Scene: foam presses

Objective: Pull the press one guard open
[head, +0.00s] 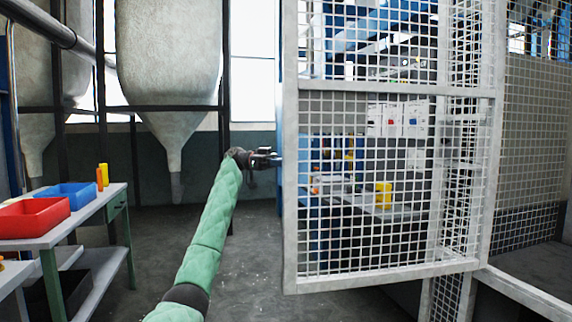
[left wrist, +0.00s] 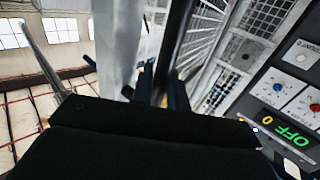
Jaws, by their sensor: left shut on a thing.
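The press one guard (head: 291,200) is a pale metal-framed wire-mesh door at the centre right of the head view. Its left edge stands nearer to me than its right edge, so it is angled out from the mesh enclosure. My left gripper (head: 275,159) is shut at the guard's left edge, about mid-height. The handle itself is too small and hidden to make out. In the left wrist view, the dark fingers (left wrist: 155,82) close around a bar-like part, with mesh behind. My right gripper is not in view.
A bench (head: 95,212) with a red bin (head: 35,218) and a blue bin (head: 68,195) stands at the left. The floor between bench and guard is clear. A control panel (left wrist: 283,100) with knobs and a green OFF display shows in the left wrist view.

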